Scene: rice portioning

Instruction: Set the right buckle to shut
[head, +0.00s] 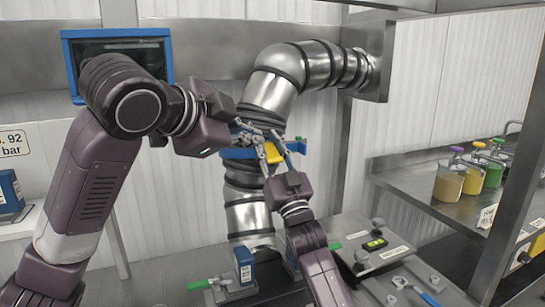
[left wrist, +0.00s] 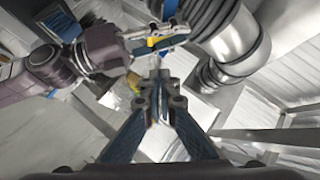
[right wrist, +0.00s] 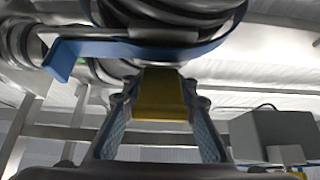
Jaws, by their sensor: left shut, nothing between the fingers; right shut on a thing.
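A blue clamp band (head: 233,154) goes around the silver duct at the middle of the head view. The right buckle's yellow lever (head: 272,153) is at its front right. My right gripper (head: 276,160) is shut on this yellow lever (right wrist: 160,95), which sits between both fingers in the right wrist view, just below the blue band (right wrist: 140,50). My left gripper (head: 243,130) is shut and empty, its fingertips close to the band at the upper left. In the left wrist view its closed tips (left wrist: 160,88) are apart from the yellow lever (left wrist: 153,42). I cannot tell how far the buckle is closed.
The silver duct (head: 250,218) runs down behind my grippers and bends to the wall at the upper right. A metal bench (head: 350,232) with green-handled clamps is below. A shelf (head: 400,174) with colored jars stands at the right. A blue-framed window (head: 66,66) is behind my left arm.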

